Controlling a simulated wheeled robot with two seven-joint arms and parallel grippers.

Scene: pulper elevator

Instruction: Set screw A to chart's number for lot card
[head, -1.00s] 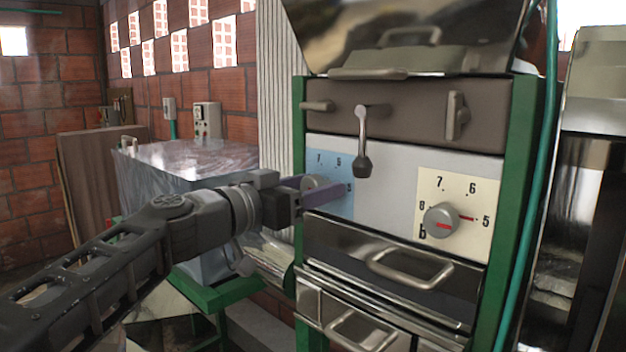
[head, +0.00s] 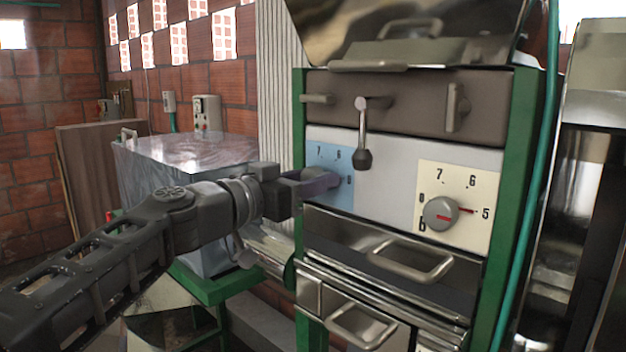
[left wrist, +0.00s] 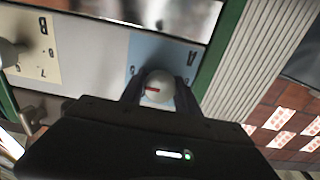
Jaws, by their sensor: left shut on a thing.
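Screw A is a round grey knob with a red mark, on a blue dial plate marked A. It shows in the left wrist view (left wrist: 157,88), between the fingers. The blue plate (head: 343,199) is on the left of the machine's front in the head view; its 7 and 6 show, the rest is partly hidden. My left gripper (head: 325,181) is shut on the knob. Screw B (head: 440,213), a grey knob on a cream plate (head: 482,232) at the right, has its red pointer near the 5. My right gripper is not in view. No lot card or chart is recognisable.
A black-tipped lever (head: 362,140) hangs between the two plates, just right of my left gripper. A steel drawer handle (head: 412,264) juts out below. A green post (head: 299,130) edges the machine's left side. A plastic-covered box (head: 185,155) stands behind my left arm.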

